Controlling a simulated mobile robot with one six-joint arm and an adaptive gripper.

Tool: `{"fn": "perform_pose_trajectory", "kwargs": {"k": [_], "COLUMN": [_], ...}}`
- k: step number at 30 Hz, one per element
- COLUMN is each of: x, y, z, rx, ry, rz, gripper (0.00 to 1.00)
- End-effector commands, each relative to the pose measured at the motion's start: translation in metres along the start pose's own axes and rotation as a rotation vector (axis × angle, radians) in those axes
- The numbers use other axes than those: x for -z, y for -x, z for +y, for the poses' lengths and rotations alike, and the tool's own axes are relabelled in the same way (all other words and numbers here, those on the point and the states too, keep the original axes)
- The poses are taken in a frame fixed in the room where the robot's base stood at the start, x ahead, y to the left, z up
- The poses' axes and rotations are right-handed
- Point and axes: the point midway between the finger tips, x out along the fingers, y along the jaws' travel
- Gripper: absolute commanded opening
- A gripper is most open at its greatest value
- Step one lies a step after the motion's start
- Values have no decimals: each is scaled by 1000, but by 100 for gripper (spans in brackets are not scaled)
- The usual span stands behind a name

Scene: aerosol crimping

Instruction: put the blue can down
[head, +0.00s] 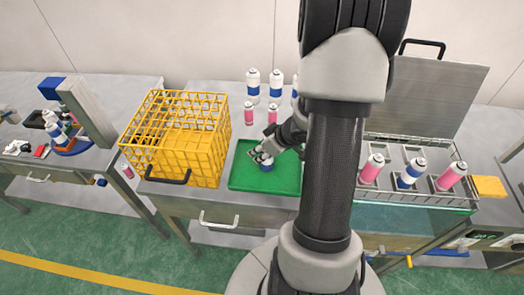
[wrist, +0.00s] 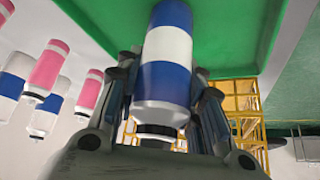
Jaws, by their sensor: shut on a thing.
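The blue can, white with a blue band, is in my gripper (head: 262,157). In the wrist view the blue can (wrist: 166,75) lies between the two fingers of my gripper (wrist: 165,100), its narrow top end towards the palm. In the head view only a small blue part of it (head: 268,182) shows below the fingers, over the green tray (head: 240,181). The green tray also fills the upper middle of the wrist view (wrist: 235,25). I cannot tell whether the can's base touches the tray.
A yellow wire basket (head: 185,150) stands left of the tray. Blue-banded cans (head: 253,84) and pink cans (head: 249,115) stand behind it. To the right, a bath (head: 415,205) with a raised lid (head: 430,98) holds pink and blue-banded cans in a rack. Bare tray surface surrounds the held can.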

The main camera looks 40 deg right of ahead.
Motion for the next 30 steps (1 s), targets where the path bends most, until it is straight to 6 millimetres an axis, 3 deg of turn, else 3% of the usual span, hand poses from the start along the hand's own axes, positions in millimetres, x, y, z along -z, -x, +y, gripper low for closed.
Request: {"fn": "perform_pose_trajectory", "kwargs": {"k": [4, 5, 13, 23, 30], "x": [-2, -2, -2, -1, 3], "y": [-4, -3, -3, -1, 31], "z": [0, 0, 0, 0, 0], "rx": [1, 0, 0, 0, -1], "ry": [0, 0, 0, 0, -2], "rz": [0, 0, 0, 0, 0], "gripper": [8, 37, 55, 55, 55]}}
